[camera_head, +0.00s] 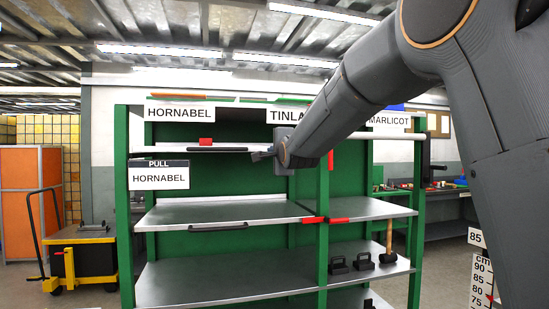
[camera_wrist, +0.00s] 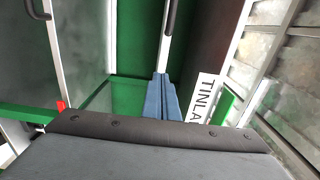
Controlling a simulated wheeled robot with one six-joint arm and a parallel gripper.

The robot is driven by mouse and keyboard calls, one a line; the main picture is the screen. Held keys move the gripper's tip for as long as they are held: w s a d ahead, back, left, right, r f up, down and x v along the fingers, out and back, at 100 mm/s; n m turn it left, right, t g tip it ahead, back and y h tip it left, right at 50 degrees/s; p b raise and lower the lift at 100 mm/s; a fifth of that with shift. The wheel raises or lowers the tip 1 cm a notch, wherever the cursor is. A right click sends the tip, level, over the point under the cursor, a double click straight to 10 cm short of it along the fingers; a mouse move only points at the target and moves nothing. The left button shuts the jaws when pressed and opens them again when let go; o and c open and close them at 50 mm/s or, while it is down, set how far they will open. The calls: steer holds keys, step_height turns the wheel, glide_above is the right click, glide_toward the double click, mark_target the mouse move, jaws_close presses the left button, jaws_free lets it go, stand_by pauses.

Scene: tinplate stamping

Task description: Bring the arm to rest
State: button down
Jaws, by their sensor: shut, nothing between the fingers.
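My gripper (camera_head: 262,155) is at the end of my raised arm, in front of the upper part of the green shelf rack. It points left in the head view, near the upper shelf and below the TINLA... sign. In the wrist view its blue-grey fingers (camera_wrist: 162,97) are shut together with nothing between them. Whether it touches the shelf edge behind it, I cannot tell.
The green rack (camera_head: 125,215) has metal shelves (camera_head: 200,212), several signs and a PULL HORNABEL label (camera_head: 159,175). Small dark blocks (camera_head: 363,262) sit on a lower shelf. A yellow cart (camera_head: 82,255) stands at left. Floor left of the rack is partly clear.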

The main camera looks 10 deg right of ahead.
steer(key=s+d+f+n+g+h, duration=0.1)
steer(key=s+d+f+n+g, duration=0.15)
steer(key=s+f, duration=0.55)
steer(key=s+d+f+n+g, duration=0.2)
steer(key=s+f+n+g, duration=0.1)
steer(key=f, duration=0.9)
steer(key=s+d+f+n+g+h, duration=0.1)
steer(key=s+d+f+n+g, duration=0.2)
steer(key=s+f, duration=0.5)
steer(key=s+d+f+n+g, duration=0.2)
steer(key=s+f+n+g, duration=0.2)
steer(key=s+f, duration=0.5)
steer(key=s+d+f+n+g, duration=0.1)
steer(key=s+f+n+g, duration=0.2)
steer(key=s+f, duration=0.7)
steer(key=s+g, duration=0.2)
steer(key=s, duration=0.6)
steer(key=shift+d+n+h, duration=0.35)
steer(key=shift+d+h, duration=0.05)
